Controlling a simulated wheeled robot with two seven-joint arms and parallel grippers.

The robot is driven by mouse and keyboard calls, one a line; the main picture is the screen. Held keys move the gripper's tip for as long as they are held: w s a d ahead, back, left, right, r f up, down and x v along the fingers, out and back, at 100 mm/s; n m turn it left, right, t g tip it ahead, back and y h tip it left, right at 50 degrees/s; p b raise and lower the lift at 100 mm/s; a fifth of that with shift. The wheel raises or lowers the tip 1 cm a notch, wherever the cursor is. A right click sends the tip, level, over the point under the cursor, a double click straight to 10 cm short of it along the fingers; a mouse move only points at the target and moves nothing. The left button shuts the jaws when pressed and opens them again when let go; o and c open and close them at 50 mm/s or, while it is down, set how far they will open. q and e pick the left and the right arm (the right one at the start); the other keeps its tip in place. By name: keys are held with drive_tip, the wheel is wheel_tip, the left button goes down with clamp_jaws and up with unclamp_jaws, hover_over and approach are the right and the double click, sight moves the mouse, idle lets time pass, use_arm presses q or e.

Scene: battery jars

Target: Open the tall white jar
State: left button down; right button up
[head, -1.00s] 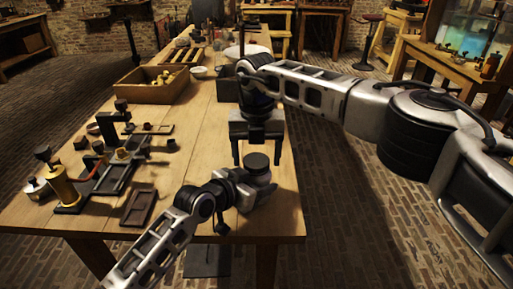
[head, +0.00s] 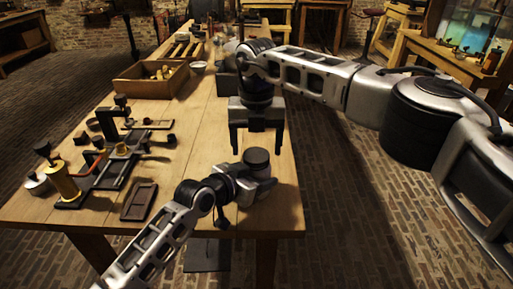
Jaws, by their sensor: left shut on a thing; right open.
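The tall white jar (head: 262,173) stands near the front right corner of the table, mostly hidden by my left gripper. Its dark round lid (head: 256,158) sits on top. My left gripper (head: 258,184) is shut on the jar's body from the left, below the lid. My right gripper (head: 257,149) points down from above, open and empty. Its two fingers are spread wider than the lid, with their tips at about lid height in the picture. I cannot tell whether they are exactly level with it.
The wooden table (head: 200,130) has bare room left of the jar. A dark tray (head: 139,201) and a bench fixture (head: 110,165) with a brass cylinder (head: 62,180) stand at left. A wooden box (head: 150,88) lies farther back. The table's right edge is close to the jar.

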drive_tip(key=shift+r, duration=1.5)
use_arm(q)
drive_tip(key=shift+c, duration=1.3)
unclamp_jaws()
